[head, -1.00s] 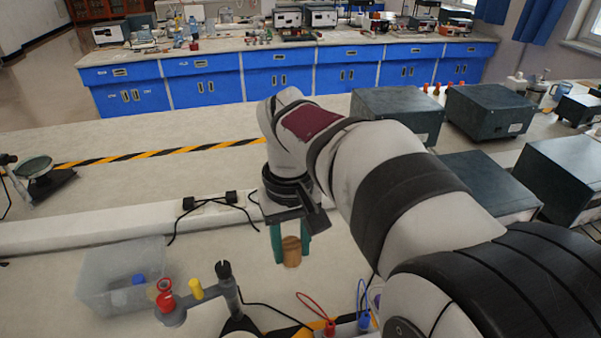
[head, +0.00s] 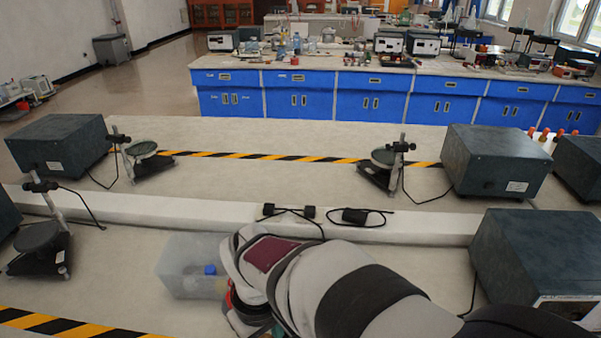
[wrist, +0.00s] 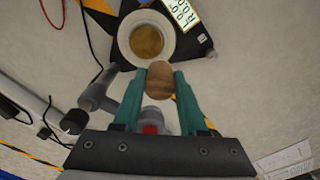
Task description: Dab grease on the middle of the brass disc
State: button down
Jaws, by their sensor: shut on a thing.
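My gripper (wrist: 160,82) has green fingers and is shut on a brown wooden piece (wrist: 159,85) with a rounded end. The brass disc (wrist: 147,41) lies in a pale round dish (wrist: 169,46), just above the wooden piece in the wrist picture. The wooden piece overlaps the dish's lower rim in that view; I cannot tell whether they touch. The middle of the disc shows uncovered. Any grease on the wooden piece cannot be made out. In the head view my arm hides the disc and most of the gripper.
A dark base with a numbered label (wrist: 184,14) lies under the dish. A grey clamp stand with a red part (wrist: 150,129) is partly behind the fingers. A clear bin (head: 177,270) stands left of my arm. Dark boxes (head: 497,160) and small stands (head: 40,236) line the bench.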

jog(key=shift+f, duration=1.95)
jog(key=shift+d+f, duration=0.45)
jog(key=shift+f, duration=0.05)
jog(key=d, duration=0.2)
jog(key=d+r, duration=0.1)
jog(key=d, duration=0.1)
jog(key=shift+d+r, duration=0.2)
jog(key=shift+d, duration=0.55)
jog(key=shift+a, duration=3.05)
jog(key=shift+w+a, duration=0.15)
jog(key=shift+w, duration=0.1)
jog(key=shift+d, duration=3.25)
jog(key=shift+a, duration=3.1)
jog(key=shift+a+r, duration=0.15)
jog(key=shift+r, duration=0.1)
jog(key=shift+f, duration=0.15)
jog(key=shift+r, duration=3.15)
